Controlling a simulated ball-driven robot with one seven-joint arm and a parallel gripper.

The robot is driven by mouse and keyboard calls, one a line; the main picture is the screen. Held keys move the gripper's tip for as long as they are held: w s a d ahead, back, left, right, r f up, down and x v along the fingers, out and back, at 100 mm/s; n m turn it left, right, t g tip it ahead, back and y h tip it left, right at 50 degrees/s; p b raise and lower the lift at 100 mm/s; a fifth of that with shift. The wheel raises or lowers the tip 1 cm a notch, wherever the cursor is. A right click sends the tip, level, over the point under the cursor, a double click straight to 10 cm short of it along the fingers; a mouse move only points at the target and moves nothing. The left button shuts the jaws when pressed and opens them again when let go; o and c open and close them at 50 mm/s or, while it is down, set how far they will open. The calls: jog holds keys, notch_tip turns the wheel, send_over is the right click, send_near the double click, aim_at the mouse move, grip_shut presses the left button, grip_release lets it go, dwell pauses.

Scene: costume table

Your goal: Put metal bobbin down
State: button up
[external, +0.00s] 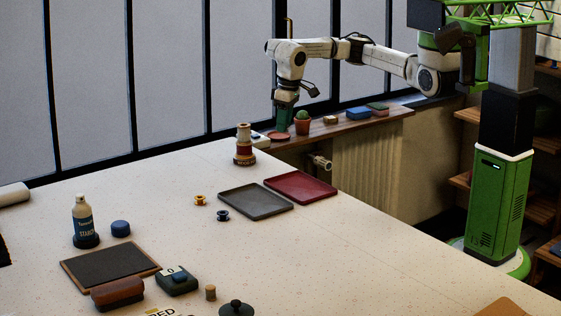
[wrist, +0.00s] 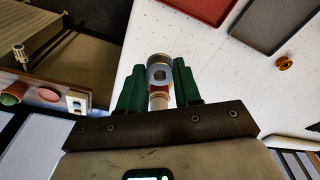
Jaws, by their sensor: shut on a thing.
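The metal bobbin (wrist: 160,74) is grey with a dark hole in its end. In the wrist view it sits between the green fingers of my gripper (wrist: 158,85), which is shut on it. In the external view my gripper (external: 284,118) points down near the window-side table corner. I cannot make the bobbin out there. A wooden spool with red thread (external: 244,148) stands upright on a dark labelled base to the left of my gripper. A pale and red part (wrist: 159,101) shows below the bobbin in the wrist view.
A grey tray (external: 256,202) and a red tray (external: 300,187) lie on the table. A gold bobbin (external: 200,200) and a dark blue bobbin (external: 222,215) stand left of the grey tray. A cactus pot (external: 302,125) is on the sill.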

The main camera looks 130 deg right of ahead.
jog(key=w+d+f+p, duration=0.2)
jog(key=w+d+f, duration=0.2)
jog(key=w, duration=0.5)
send_over(238, 174)
jog(key=a, duration=0.1)
jog(key=f, duration=0.3)
jog(key=f+p, duration=0.1)
jog(key=f, duration=0.1)
jog(key=shift+s, duration=0.3)
jog(key=shift+w+d+f, duration=0.15)
jog(key=shift+w+f, duration=0.15)
jog(key=shift+f, duration=0.45)
jog(key=shift+f+p, duration=0.5)
jog(key=shift+f, duration=0.75)
jog(key=shift+f, duration=0.1)
jog(key=o, duration=1)
jog(key=r, duration=0.4)
jog(key=r+b, duration=0.1)
jog(key=r, duration=0.3)
jog(key=a+r+b, duration=0.1)
jog(key=r, duration=0.3)
jog(key=shift+s+r, duration=0.1)
jog(key=shift+s, duration=0.3)
